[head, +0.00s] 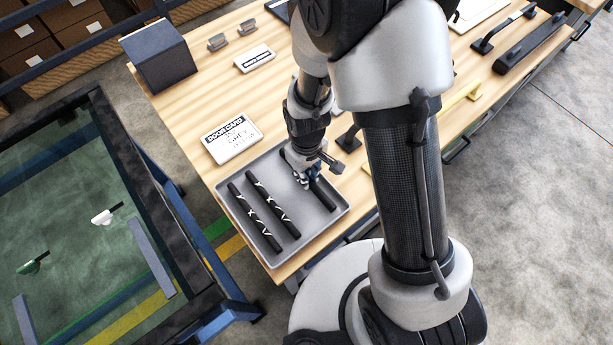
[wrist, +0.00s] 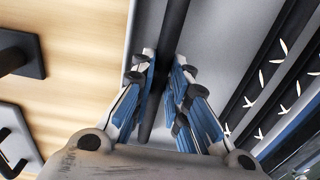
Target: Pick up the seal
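A plain black seal (head: 325,198) lies in the right part of a grey tray (head: 237,222) on the wooden bench. Two more black seals with white marks, the left one (head: 254,217) and the middle one (head: 273,204), lie beside it. My gripper (head: 308,181) is down at the plain seal. In the wrist view the blue fingers of my gripper (wrist: 165,65) stand on either side of the plain seal (wrist: 174,25), apart, with small gaps seen beside it. The seal appears to rest on the tray floor. Part of it is hidden by my gripper in the head view.
A white "DOOR CARD" sign (head: 231,137) lies behind the tray. A dark box (head: 158,57) stands at the bench's back left corner. A framed glass panel (head: 75,205) stands left of the bench.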

